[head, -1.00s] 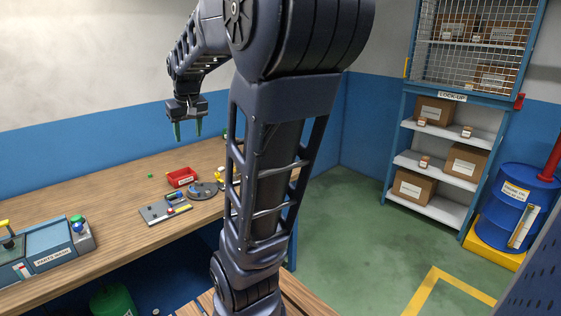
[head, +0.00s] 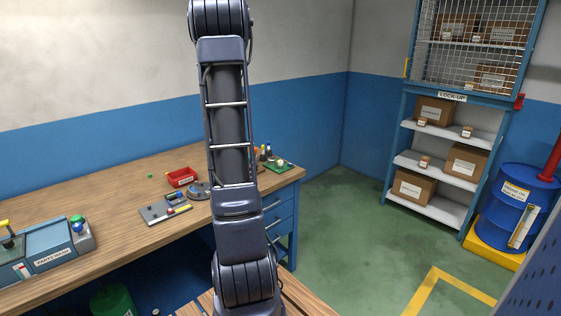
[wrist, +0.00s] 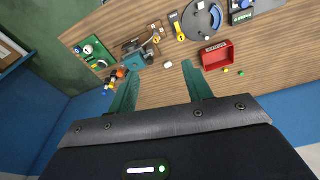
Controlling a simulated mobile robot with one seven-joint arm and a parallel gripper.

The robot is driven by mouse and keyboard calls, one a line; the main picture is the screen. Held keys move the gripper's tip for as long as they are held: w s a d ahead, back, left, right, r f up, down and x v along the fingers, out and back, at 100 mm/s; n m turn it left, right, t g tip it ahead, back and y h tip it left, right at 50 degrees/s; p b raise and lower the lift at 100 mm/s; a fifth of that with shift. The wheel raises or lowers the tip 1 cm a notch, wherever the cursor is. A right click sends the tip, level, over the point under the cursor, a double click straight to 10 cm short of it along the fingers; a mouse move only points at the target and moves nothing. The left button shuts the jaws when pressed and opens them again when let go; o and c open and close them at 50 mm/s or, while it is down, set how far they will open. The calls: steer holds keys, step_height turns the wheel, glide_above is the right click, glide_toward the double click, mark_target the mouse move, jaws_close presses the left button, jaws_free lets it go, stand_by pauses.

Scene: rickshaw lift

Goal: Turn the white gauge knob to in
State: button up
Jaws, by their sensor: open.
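My gripper (wrist: 161,68) shows in the wrist view, with its two teal fingers apart and nothing between them. It is above the wooden workbench (wrist: 145,85). It is out of frame in the head view. A small green board (wrist: 97,63) with a round white piece (wrist: 88,50) lies near the bench's end, ahead and to the left of the fingers in the wrist view. The board also shows at the right end of the bench in the head view (head: 285,168). I cannot tell whether the white piece is the gauge knob, and no "in" mark is readable.
A red tray (wrist: 217,55), a grey round plate (wrist: 203,22) and a grey-blue block device (wrist: 137,52) stand on the bench. Small bottles are by the left finger. A blue parts washer (head: 50,252) is at the bench's left.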

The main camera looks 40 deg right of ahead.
steer(key=w+d+f+g, duration=0.1)
steer(key=d+f, duration=0.3)
steer(key=d, duration=0.4)
steer(key=w+d+f, duration=0.2)
steer(key=d+f, duration=0.3)
steer(key=d, duration=0.2)
glide_above(280, 161)
step_height(280, 161, down, 12)
steer(key=shift+m+g, duration=0.4)
step_height(280, 161, down, 10)
steer(key=shift+d+f, duration=0.15)
steer(key=c, duration=1)
